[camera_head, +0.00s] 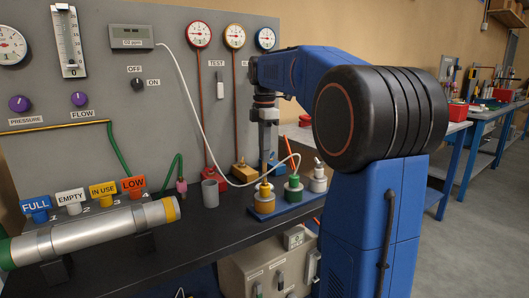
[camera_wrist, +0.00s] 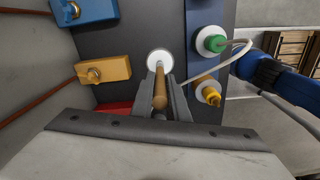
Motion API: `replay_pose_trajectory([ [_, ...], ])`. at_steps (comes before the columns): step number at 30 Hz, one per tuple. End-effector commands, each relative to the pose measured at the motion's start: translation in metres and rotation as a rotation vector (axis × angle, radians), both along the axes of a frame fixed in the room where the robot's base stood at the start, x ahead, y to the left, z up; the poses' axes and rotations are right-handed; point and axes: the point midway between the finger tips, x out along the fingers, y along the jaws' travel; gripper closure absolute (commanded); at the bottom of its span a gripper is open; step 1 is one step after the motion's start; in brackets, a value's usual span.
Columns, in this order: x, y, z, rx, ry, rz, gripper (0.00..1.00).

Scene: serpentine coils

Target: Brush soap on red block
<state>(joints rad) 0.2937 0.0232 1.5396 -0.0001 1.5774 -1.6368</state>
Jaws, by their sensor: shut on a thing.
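My gripper (camera_wrist: 161,92) is shut on a brush (camera_wrist: 160,88) with a wooden handle; a round white part shows at its far end in the wrist view. In the head view my gripper (camera_head: 268,140) points down between the board and the bottle tray. The red block (camera_head: 217,184) sits at the foot of the red pipe, left of my gripper. In the wrist view only a strip of the red block (camera_wrist: 114,106) shows, mostly hidden behind my gripper body. The brush appears apart from the red block. A grey cup (camera_head: 210,194) stands on the bench in front of it.
A yellow block (camera_wrist: 104,70) and a blue block (camera_wrist: 84,10) are beyond the red one. A blue tray (camera_head: 262,214) holds bottles with yellow, green and pale tops, close right of my gripper. A white hose (camera_head: 205,135) loops nearby. A metal cylinder (camera_head: 95,232) lies left.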

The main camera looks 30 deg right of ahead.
Motion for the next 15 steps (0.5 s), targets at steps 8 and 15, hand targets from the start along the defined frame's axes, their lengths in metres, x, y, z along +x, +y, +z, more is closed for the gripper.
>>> replay_pose_trajectory([
  [8,0.001,0.0,0.009,0.0,0.002,0.0,1.0],
  [15,0.001,0.0,0.025,0.0,0.0,0.0,1.0],
])
